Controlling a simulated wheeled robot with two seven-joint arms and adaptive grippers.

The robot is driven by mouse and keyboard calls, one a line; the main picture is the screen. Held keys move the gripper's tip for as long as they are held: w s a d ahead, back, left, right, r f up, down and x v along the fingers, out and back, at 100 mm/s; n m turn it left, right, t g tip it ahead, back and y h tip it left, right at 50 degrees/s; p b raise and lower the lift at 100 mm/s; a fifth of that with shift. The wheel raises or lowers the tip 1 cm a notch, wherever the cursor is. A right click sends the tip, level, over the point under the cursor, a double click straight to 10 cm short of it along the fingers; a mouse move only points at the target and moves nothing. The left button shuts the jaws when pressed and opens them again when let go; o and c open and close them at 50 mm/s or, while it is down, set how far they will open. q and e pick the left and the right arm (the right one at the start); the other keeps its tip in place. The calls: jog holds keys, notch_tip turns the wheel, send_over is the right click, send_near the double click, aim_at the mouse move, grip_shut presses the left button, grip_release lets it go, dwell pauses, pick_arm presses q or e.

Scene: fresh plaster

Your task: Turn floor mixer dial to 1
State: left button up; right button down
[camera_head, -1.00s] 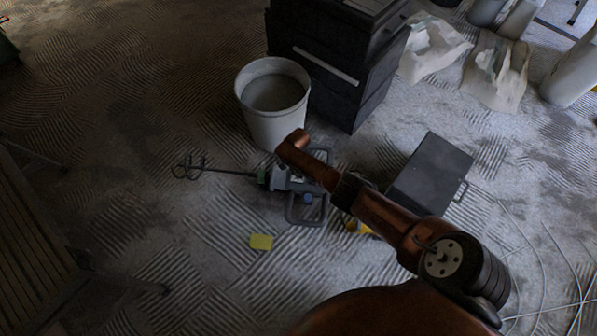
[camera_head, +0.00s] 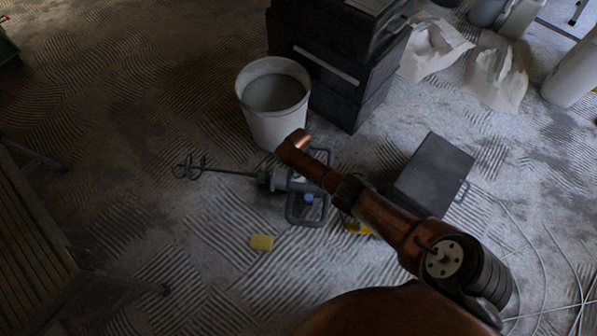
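The floor mixer (camera_head: 283,183) lies on its side on the plaster-patterned floor at the middle of the head view. Its whisk (camera_head: 190,167) points left and its grey handle frame (camera_head: 308,217) lies to the right. A small blue dial-like part (camera_head: 309,198) shows on the mixer's body. I cannot read any mark on it. One of my arms comes in from the lower right and reaches over the mixer, covering part of it. Its gripper's fingers are not visible, so their state does not show. My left arm is not in view.
A whitish bucket (camera_head: 273,122) with grey content stands just behind the mixer. Black stacked toolboxes (camera_head: 338,62) stand behind it, and a dark case (camera_head: 431,176) lies to the right. A yellow sponge (camera_head: 261,243) lies in front. The floor at left is mostly clear.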

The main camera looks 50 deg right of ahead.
jog(key=shift+s+n, duration=0.1)
jog(key=shift+n, duration=1.8)
jog(key=c, duration=1.7)
grip_release()
jog(key=shift+r, duration=0.55)
notch_tip(320, 180, up, 11)
jog(key=shift+d+f, duration=0.1)
